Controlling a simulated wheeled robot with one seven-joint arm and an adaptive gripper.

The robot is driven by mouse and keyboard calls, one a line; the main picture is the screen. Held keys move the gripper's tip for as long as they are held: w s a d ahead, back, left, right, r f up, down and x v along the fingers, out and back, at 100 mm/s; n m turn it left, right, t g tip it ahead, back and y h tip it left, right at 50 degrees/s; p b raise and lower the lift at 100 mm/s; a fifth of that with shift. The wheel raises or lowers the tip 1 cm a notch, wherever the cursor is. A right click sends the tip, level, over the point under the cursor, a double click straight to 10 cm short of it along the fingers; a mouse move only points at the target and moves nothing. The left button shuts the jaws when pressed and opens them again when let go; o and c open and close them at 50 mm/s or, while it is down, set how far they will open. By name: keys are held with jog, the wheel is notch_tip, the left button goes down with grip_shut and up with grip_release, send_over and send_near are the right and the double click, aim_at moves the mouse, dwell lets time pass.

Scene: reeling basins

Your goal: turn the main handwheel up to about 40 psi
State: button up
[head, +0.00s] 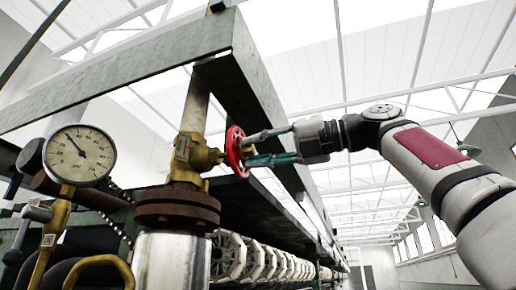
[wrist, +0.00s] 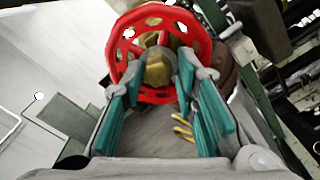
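The red main handwheel (head: 237,150) sits on a brass valve (head: 195,155) in the head view. In the wrist view the same spoked handwheel (wrist: 190,22) fills the upper middle, with its brass hub (wrist: 158,68) in the centre. My gripper (head: 249,151) is at the wheel's face, coming from the right. Its teal-padded fingers stand apart, one on each side of the hub in the wrist view (wrist: 160,72); firm contact cannot be told. A round white pressure gauge (head: 80,155) is left of the valve. Its needle points to the upper left; its numerals are too small to read.
A green steel beam frame (head: 130,75) runs above and behind the valve. A rusty flange (head: 177,208) and a pale pipe (head: 172,262) are below it. Brass fittings (head: 52,235) crowd the lower left. A row of white reels (head: 258,262) runs behind.

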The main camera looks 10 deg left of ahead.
jog(key=shift+d+r, duration=0.1)
jog(key=shift+d, duration=0.05)
jog(key=d+b, duration=0.1)
jog(key=d, duration=0.5)
jog(key=shift+s+d, duration=0.35)
jog(key=shift+s, duration=0.1)
dwell(0.4)
